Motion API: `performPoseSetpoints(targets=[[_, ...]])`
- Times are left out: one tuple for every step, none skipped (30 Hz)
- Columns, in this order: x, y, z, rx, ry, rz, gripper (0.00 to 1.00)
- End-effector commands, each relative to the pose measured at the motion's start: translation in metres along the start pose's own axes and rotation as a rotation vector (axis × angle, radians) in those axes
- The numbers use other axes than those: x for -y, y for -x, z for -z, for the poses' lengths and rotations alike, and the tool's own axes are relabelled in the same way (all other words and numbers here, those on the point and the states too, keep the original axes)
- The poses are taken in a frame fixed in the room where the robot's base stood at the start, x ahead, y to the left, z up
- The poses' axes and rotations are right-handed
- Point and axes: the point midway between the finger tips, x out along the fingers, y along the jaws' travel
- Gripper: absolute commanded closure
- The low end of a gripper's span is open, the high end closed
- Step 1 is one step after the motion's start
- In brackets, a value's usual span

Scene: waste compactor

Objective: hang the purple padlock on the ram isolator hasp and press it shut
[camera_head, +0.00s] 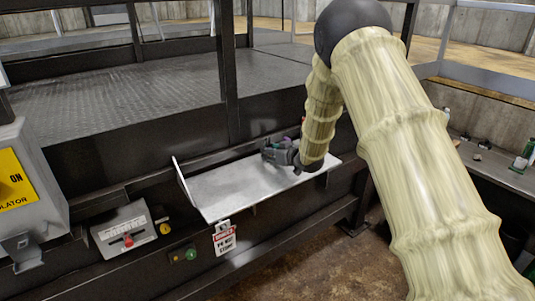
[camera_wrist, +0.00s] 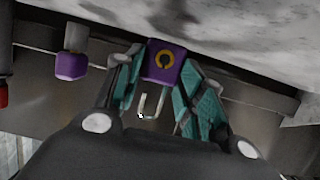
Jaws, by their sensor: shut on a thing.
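My gripper (camera_head: 277,151) is at the back of the white shelf, near its right end. In the wrist view its teal fingers (camera_wrist: 165,100) are shut on a purple padlock (camera_wrist: 162,62) with a yellow ring mark. The padlock's metal shackle (camera_wrist: 152,105) shows between the fingers, and nothing is seen threaded through it. In the head view, the padlock is mostly hidden by the gripper. The isolator box (camera_head: 35,200) with a yellow ON label stands at the left edge, far from my gripper. A grey bracket (camera_head: 20,250) juts from its lower front; I cannot tell if it is the hasp.
Another purple padlock (camera_wrist: 71,66) and a red item (camera_wrist: 3,95) are left of the held one in the wrist view. The white shelf (camera_head: 225,190) is otherwise bare.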

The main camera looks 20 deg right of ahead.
Motion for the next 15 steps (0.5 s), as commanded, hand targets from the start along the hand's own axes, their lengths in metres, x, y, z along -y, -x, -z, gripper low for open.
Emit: performPoseSetpoints(targets=[[0.000,0.001,0.004,-0.001,0.000,0.000,0.80],[0.000,0.002,0.005,-0.001,0.000,0.000,0.80],[0.000,0.002,0.006,-0.001,0.000,0.000,0.80],[0.000,0.003,0.007,-0.001,0.000,0.000,0.80],[0.000,0.003,0.008,-0.001,0.000,0.000,0.80],[0.000,0.003,0.009,-0.001,0.000,0.000,0.80],[0.000,0.004,0.011,-0.001,0.000,0.000,0.80],[0.000,0.004,0.011,-0.001,0.000,0.000,0.80],[0.000,0.005,0.013,-0.001,0.000,0.000,0.80],[0.000,0.005,0.014,-0.001,0.000,0.000,0.80],[0.000,0.005,0.015,-0.001,0.000,0.000,0.80],[0.000,0.006,0.016,-0.001,0.000,0.000,0.80],[0.000,0.006,0.018,-0.001,0.000,0.000,0.80],[0.000,0.007,0.018,-0.001,0.000,0.000,0.80],[0.000,0.007,0.020,-0.001,0.000,0.000,0.80]])
